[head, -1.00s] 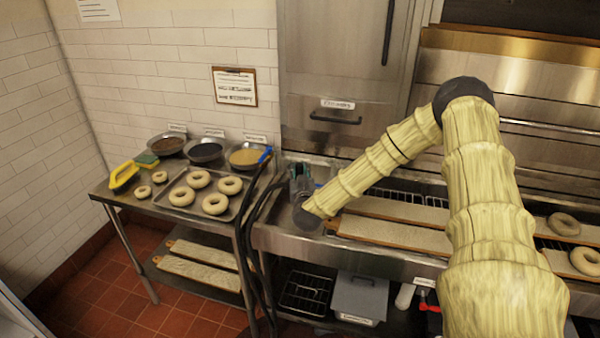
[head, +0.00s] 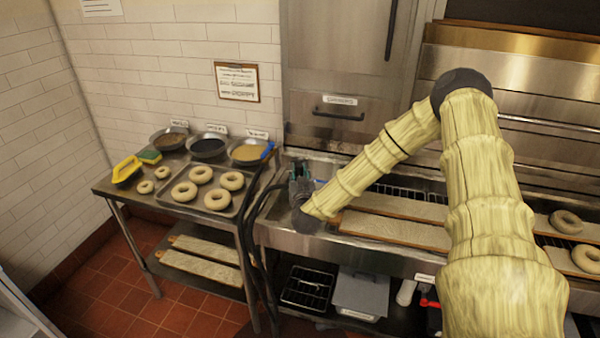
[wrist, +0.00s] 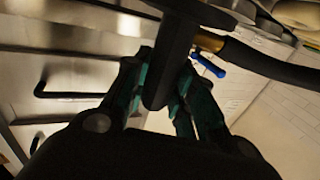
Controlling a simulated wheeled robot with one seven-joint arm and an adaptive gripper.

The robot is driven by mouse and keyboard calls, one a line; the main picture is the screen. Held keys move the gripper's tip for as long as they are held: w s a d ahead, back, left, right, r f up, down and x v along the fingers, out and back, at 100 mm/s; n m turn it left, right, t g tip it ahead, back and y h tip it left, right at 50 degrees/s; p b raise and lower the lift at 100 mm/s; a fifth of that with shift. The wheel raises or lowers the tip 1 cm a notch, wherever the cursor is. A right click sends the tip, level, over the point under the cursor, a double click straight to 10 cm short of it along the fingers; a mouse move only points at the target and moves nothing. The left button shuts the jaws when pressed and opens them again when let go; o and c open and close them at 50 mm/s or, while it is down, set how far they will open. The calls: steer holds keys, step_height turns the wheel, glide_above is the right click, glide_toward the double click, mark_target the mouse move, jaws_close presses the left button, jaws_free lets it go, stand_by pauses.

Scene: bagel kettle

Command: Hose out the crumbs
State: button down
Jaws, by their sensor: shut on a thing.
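My gripper (head: 301,174) is at the left end of the steel kettle counter, close to the hose. In the wrist view its green fingers (wrist: 160,95) are closed around a black hose handle (wrist: 172,50). A brass fitting (wrist: 208,41) and a blue lever (wrist: 208,66) sit beside it, with the black hose running right. In the head view the black hose (head: 247,235) hangs down between the table and the counter, and a blue piece (head: 267,151) shows near its top. Crumbs are too small to make out. My arm hides part of the counter.
A steel table (head: 130,190) at left bears a tray of bagels (head: 202,174), topping bowls (head: 207,147) and a yellow item (head: 127,168). Bagel boards (head: 395,231) lie on the counter at right. A grey bin (head: 360,294) stands below. A drawer handle (head: 337,116) faces the counter.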

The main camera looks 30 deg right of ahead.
steer(key=shift+s+a, duration=0.95)
steer(key=shift+a, duration=0.15)
steer(key=shift+s+a, duration=0.9)
steer(key=shift+a, duration=0.2)
steer(key=shift+a, duration=0.1)
stand_by(1.4)
